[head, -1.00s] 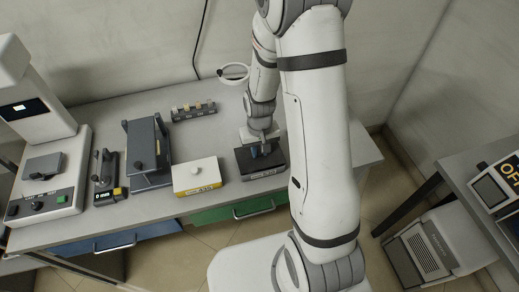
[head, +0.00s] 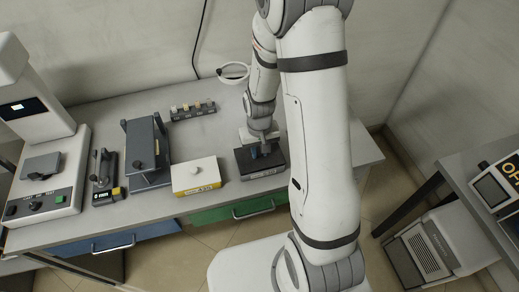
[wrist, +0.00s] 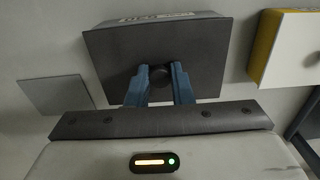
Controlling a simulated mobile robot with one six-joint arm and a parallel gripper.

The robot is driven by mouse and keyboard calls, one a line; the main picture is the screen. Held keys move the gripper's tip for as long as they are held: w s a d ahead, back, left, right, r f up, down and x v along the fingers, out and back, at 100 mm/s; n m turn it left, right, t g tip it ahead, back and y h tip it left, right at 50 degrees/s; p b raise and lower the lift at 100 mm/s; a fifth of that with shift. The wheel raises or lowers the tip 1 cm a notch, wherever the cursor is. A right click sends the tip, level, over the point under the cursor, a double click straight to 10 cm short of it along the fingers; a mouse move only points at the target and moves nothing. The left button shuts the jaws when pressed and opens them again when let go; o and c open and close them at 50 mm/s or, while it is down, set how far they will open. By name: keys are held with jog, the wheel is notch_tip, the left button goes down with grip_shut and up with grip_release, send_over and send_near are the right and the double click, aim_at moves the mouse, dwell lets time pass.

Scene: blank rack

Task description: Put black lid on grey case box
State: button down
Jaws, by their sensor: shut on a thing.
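The black lid (head: 244,158) lies flat on the grey case box (head: 265,173), near the front edge of the bench, and looks seated or very nearly so. A thin gap between them cannot be ruled out. In the wrist view the lid (wrist: 112,50) fills the upper middle, with a labelled side of the case (wrist: 150,18) just beyond its edge. My gripper (head: 262,149) is above the lid. Its blue fingers (wrist: 160,82) are shut on the lid's round black knob (wrist: 160,72).
A yellow and white box with a white lid (head: 196,172) stands just left of the case. Further left are a grey stand (head: 147,155), a small dark device (head: 104,178) and a white instrument (head: 45,180). A vial rack (head: 193,111) and white ring (head: 233,71) are behind.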

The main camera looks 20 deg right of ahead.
aim_at(259, 152)
jog(key=shift+f+b, duration=0.5)
jog(key=shift+f, duration=0.1)
jog(key=c, duration=1.2)
grip_release()
jog(key=shift+r, duration=0.15)
jog(key=shift+r, duration=3.8)
jog(key=shift+r, duration=0.1)
